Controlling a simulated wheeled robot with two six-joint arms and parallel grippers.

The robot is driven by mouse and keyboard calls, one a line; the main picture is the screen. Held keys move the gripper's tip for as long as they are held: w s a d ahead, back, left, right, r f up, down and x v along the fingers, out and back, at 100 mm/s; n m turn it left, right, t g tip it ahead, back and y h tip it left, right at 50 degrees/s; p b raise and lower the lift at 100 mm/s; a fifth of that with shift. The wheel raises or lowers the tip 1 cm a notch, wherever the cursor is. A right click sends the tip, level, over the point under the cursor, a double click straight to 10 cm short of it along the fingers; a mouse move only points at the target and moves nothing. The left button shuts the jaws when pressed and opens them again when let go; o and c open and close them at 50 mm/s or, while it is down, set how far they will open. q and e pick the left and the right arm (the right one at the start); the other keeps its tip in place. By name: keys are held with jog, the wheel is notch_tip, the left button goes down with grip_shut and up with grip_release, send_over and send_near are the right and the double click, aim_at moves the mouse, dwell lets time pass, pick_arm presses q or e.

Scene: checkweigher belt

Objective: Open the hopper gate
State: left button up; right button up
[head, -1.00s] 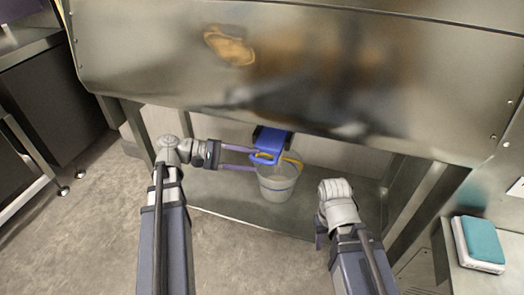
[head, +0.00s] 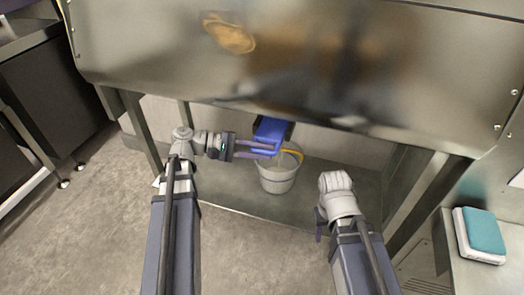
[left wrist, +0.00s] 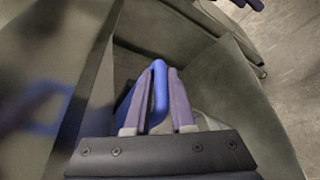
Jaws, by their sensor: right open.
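The hopper gate (head: 271,129) is a blue slide with a blue loop handle, under the front of the steel hopper (head: 170,75). My left gripper (head: 277,149) reaches in from the left and is shut on the gate handle. In the left wrist view the blue handle (left wrist: 160,88) lies between the two purple fingers (left wrist: 161,100), which press close on both sides. My right gripper (head: 320,227) is open and empty to the right, in front of the hopper; its fingers are mostly hidden by its wrist.
A whitish bucket (head: 277,181) with a yellow handle (head: 291,151) stands on the steel shelf (head: 235,190) below the gate. Steel legs flank the shelf. A teal-topped white box (head: 481,233) sits on a surface at the right. The floor at the left is clear.

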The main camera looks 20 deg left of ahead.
pick_arm(q)
grip_shut()
jog(key=shift+s+f, duration=0.1)
dwell(0.8)
jog(key=shift+s, duration=1.2)
jog(key=o, duration=0.6)
grip_release()
jog(key=shift+w, duration=0.1)
pick_arm(e)
jog(key=shift+s, duration=0.6)
